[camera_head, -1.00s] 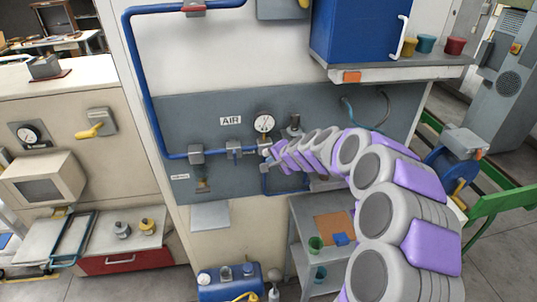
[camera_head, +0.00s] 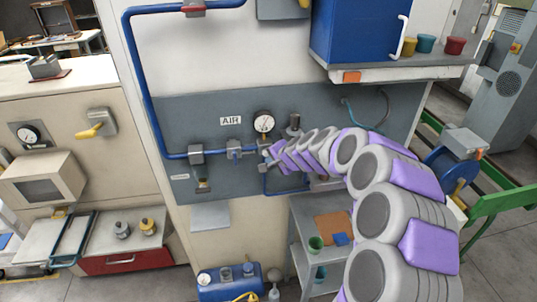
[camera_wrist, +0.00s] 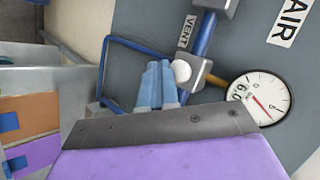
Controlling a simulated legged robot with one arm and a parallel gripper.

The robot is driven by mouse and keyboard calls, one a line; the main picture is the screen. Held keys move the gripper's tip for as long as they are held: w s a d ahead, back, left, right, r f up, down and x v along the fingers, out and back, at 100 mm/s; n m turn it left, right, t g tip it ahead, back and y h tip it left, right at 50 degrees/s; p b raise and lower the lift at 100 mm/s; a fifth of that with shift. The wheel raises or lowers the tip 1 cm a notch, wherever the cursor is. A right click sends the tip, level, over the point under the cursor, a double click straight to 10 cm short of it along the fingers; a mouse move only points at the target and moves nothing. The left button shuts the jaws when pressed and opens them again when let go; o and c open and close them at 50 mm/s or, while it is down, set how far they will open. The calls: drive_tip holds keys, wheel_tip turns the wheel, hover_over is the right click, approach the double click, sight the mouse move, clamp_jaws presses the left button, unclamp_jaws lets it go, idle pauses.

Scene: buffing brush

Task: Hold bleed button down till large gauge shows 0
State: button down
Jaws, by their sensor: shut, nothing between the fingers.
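The large gauge (camera_head: 264,122) is a round white dial on the grey AIR panel. In the wrist view the gauge (camera_wrist: 260,98) lies to the right, with a red needle and a digital readout too small to read surely. A round white button (camera_wrist: 181,71), which looks like the bleed button, sits on the pipe fitting below the gauge. My gripper (camera_head: 264,157) is at this fitting. In the wrist view its light blue fingers (camera_wrist: 160,66) are together and empty, tips right beside the button. Whether they touch or press it I cannot tell.
Blue pipe (camera_head: 152,100) and valves (camera_head: 196,154) run along the panel to the left of my gripper. A grey shelf (camera_head: 299,242) with cups stands below. A blue cabinet (camera_head: 352,30) overhangs at the upper right. A blue container (camera_head: 213,291) stands on the floor.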

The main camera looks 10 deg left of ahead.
drive_tip(key=shift+a, duration=0.1)
drive_tip(key=shift+w, duration=0.35)
idle(0.4)
drive_tip(key=shift+w+a, duration=0.1)
drive_tip(key=shift+a, duration=0.1)
drive_tip(key=shift+w+r, duration=0.1)
drive_tip(key=shift+w, duration=0.35)
idle(0.6)
drive_tip(key=shift+s, duration=0.1)
idle(3.5)
drive_tip(key=shift+s, duration=0.85)
